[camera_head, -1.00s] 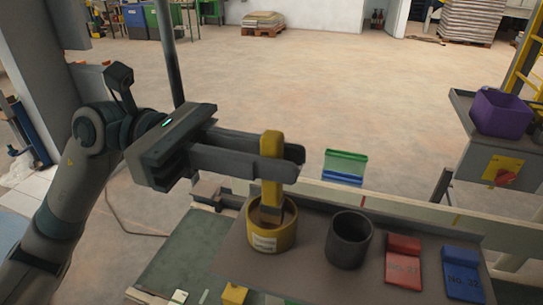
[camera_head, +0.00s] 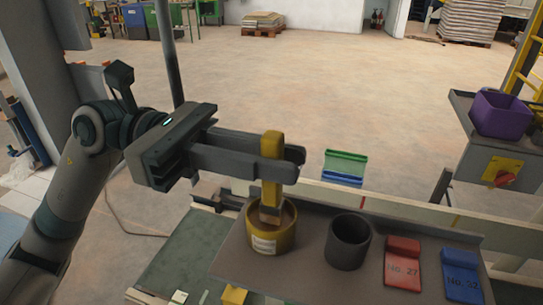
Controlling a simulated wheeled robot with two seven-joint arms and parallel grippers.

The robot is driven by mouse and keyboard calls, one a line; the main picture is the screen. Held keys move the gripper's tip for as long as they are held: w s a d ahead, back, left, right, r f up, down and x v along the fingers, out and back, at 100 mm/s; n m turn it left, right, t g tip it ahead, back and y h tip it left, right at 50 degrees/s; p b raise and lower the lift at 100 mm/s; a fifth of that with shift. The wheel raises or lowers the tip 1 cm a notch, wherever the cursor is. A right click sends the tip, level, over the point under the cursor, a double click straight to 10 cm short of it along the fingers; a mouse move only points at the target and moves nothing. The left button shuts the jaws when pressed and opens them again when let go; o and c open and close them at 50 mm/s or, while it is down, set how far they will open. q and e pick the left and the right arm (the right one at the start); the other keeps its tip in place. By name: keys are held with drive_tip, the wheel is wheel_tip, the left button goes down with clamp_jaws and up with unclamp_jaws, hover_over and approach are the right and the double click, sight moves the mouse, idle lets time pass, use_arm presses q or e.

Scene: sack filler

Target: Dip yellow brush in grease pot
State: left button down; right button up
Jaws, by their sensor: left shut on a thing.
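The yellow brush (camera_head: 271,190) is upright in the middle of the view, its handle between the fingers of my left gripper (camera_head: 285,160). My left gripper is shut on the handle. The brush's lower end is inside the mouth of the yellow grease pot (camera_head: 268,242), which has a pale label and stands on the grey tray (camera_head: 305,262). The bristle tips are hidden by the pot's near wall, so I cannot tell how deep they reach. My right gripper is not in view.
A dark empty-looking cup (camera_head: 348,242) stands right of the pot. A red block (camera_head: 403,264) and a blue block (camera_head: 461,274) with number markings lie further right. A purple bin (camera_head: 500,115) stands on a side shelf.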

sight(271, 133)
use_arm(q)
drive_tip(key=shift+r+p, duration=1.4)
drive_tip(key=shift+r, duration=1.95)
